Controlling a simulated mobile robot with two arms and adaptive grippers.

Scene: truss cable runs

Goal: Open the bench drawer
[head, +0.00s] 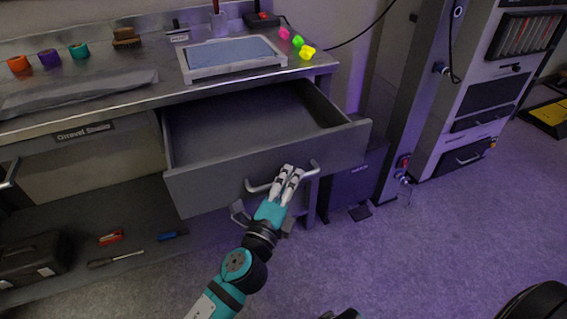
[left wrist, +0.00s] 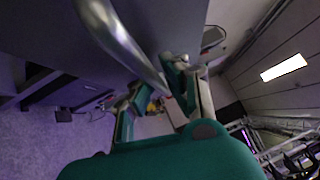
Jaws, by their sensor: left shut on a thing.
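The bench drawer (head: 262,133) stands pulled out from the bench, and its grey inside looks empty. Its front (head: 215,186) carries a metal bar handle (head: 312,170). My left gripper (head: 288,178) is at this handle, with its fingers shut on the bar. In the left wrist view the handle (left wrist: 125,42) runs down between the fingers of my left gripper (left wrist: 158,95). The gripper covers the middle of the handle in the head view.
The bench top (head: 130,60) holds a framed tray (head: 233,57), tape rolls (head: 48,58) and small bright blocks (head: 298,41). A lower shelf (head: 130,238) holds a dark case (head: 32,258) and tools. A grey cabinet (head: 485,90) stands right. Purple-lit floor (head: 450,240) is clear.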

